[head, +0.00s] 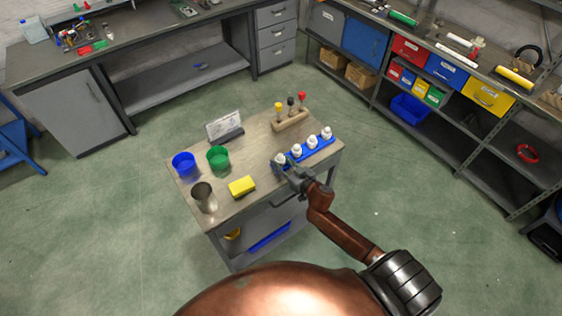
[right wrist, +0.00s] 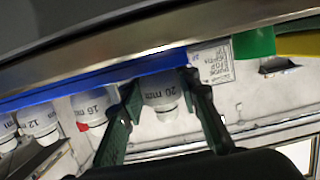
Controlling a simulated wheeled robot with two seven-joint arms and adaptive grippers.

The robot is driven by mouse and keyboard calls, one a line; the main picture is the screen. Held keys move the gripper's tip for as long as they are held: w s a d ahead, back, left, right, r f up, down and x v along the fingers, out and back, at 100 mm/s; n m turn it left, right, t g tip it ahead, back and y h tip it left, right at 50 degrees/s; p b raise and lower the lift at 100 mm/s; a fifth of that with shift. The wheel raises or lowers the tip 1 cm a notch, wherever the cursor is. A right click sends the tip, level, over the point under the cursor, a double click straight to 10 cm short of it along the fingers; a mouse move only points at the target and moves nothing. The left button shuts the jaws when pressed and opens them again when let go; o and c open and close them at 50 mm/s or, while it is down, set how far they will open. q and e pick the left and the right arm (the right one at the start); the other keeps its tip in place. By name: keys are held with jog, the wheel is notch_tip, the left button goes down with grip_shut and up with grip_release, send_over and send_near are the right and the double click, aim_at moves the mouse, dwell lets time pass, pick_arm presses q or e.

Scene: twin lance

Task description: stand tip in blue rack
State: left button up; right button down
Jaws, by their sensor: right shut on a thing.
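The blue rack (head: 318,151) stands on the grey cart near its right edge, with several white tips in a row. In the right wrist view the rack (right wrist: 95,84) is a blue bar above tips marked 12, 16 and 20 mm. My right gripper (head: 291,172) is at the rack's near left end, shut on the white 20 mm tip (right wrist: 160,92). This tip (head: 280,158) looks upright and in line with the others. Its lower end meets the rack; I cannot tell how deep it sits. My left gripper is not in view.
On the cart top (head: 255,150) are a wooden block (head: 290,122) with three knobbed tools, a sign (head: 225,125), a blue cup (head: 183,163), a green cup (head: 218,158), a metal cup (head: 204,197) and a yellow sponge (head: 242,187). Shelves stand right, a workbench behind.

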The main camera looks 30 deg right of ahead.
jog(key=shift+s+f, duration=0.1)
jog(key=shift+f, duration=0.2)
jog(key=c, duration=1.8)
grip_release()
jog(key=o, duration=0.3)
jog(key=shift+f, duration=0.1)
jog(key=shift+o, duration=0.2)
jog(key=shift+f, duration=0.1)
jog(key=shift+s, duration=0.1)
jog(key=shift+d+r, duration=0.1)
jog(key=shift+r, duration=0.2)
jog(key=v, duration=1.2)
jog(key=shift+r+p, duration=0.3)
jog(key=shift+p, duration=0.1)
